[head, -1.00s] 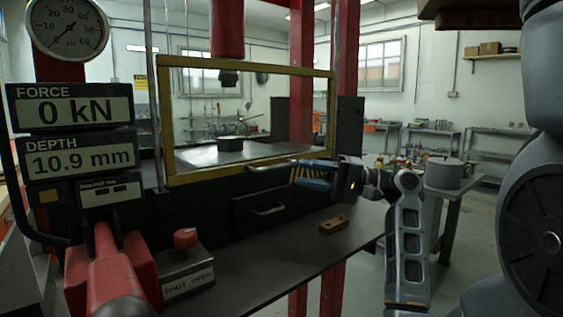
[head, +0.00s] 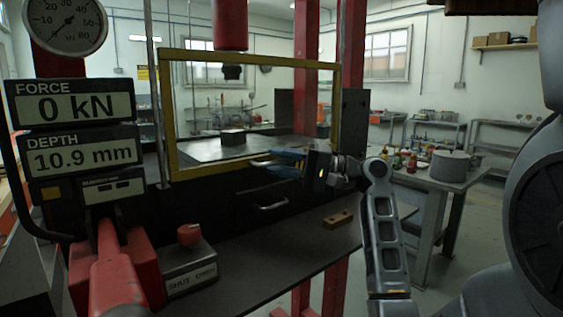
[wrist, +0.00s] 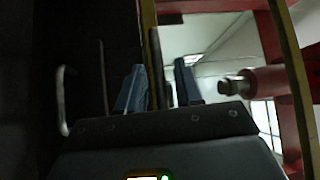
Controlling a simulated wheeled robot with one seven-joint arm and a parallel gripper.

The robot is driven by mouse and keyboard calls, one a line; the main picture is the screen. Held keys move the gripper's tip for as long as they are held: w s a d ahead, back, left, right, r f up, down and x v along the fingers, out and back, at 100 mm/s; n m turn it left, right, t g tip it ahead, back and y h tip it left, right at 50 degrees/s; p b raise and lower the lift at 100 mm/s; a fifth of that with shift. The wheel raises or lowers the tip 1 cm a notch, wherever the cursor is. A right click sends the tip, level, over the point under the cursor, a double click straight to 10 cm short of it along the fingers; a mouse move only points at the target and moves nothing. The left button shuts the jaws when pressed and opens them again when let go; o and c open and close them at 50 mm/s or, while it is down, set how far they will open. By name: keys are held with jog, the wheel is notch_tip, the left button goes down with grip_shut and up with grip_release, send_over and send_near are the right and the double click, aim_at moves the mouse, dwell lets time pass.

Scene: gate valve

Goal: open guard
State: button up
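The guard is a clear panel in a yellow frame (head: 215,166), standing lowered across the front of the press. A dark bar handle (head: 256,164) runs along its lower edge, mostly hidden by my fingers in the head view. My gripper (head: 276,160) is at this bar, in front of the guard's lower right part. In the wrist view, the blue fingers of my gripper (wrist: 158,88) stand apart. The dark bar (wrist: 155,65) runs between them, with a gap visible beside it. I cannot tell whether either finger touches it.
A drawer handle (head: 270,206) sits below the guard. A wooden block (head: 338,218) lies on the bench ledge. A red knob (head: 189,235) tops a box at lower left. The readouts show 0 kN and 10.9 mm. A side table with a pot (head: 449,165) stands right.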

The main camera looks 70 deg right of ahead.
jog(key=shift+c, duration=0.3)
grip_shut()
